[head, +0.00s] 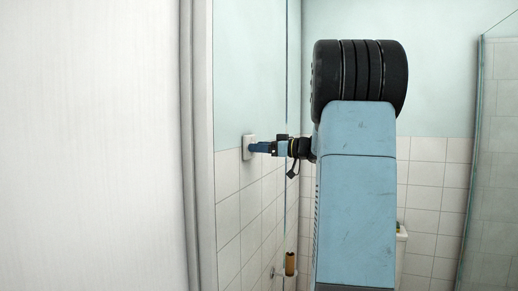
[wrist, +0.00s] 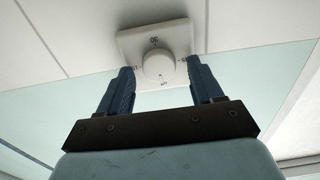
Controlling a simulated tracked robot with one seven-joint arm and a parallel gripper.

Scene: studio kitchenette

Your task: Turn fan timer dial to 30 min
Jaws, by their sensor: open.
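The fan timer dial (wrist: 160,66) is a round white knob on a square white plate (wrist: 128,42) on the wall. The wrist view appears upside down, with tiles at the top. Small dark marks ring the knob; one at the picture's top looks like 30, the others are hard to read. I cannot make out clearly where the dial points. My gripper (wrist: 160,76) is open, with one blue finger on each side of the dial; I cannot tell whether they touch it. In the head view my gripper (head: 257,147) reaches left to the wall plate (head: 247,140), hiding the dial.
A pale door or panel (head: 95,145) fills the left side. A brown roll (head: 290,264) hangs on the tiled wall below my arm. A glass screen (head: 490,160) stands at the right. White tiles cover the lower walls.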

